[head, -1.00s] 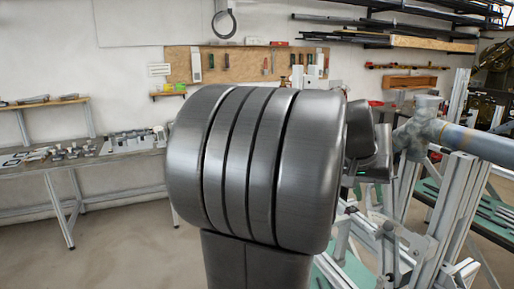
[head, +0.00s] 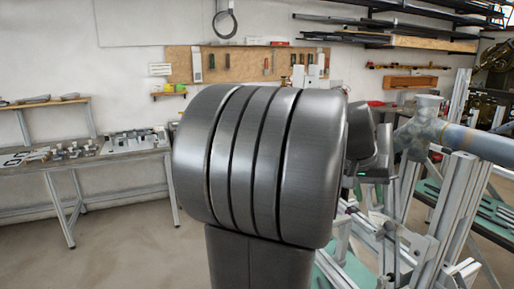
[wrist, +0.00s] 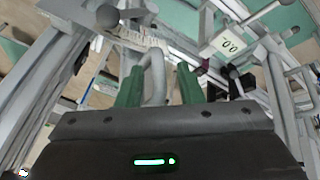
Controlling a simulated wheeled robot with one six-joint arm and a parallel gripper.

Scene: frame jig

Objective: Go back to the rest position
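My gripper (wrist: 162,90) shows in the wrist view with two green fingers standing apart. A grey loop-shaped handle (wrist: 154,72) appears between them, nearer the left finger, with a gap to the right one. The gripper looks open. In the head view, the large grey rounded arm link in the middle is mine and hides much of the arm. The dark wrist body with a small green light shows at its right, beside the frame jig (head: 440,215). The fingertips are hidden there.
Metal profiles and clamps of the jig surround my gripper closely. A workbench (head: 110,186) with small parts stands at the left by the wall. Open floor (head: 130,255) lies between.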

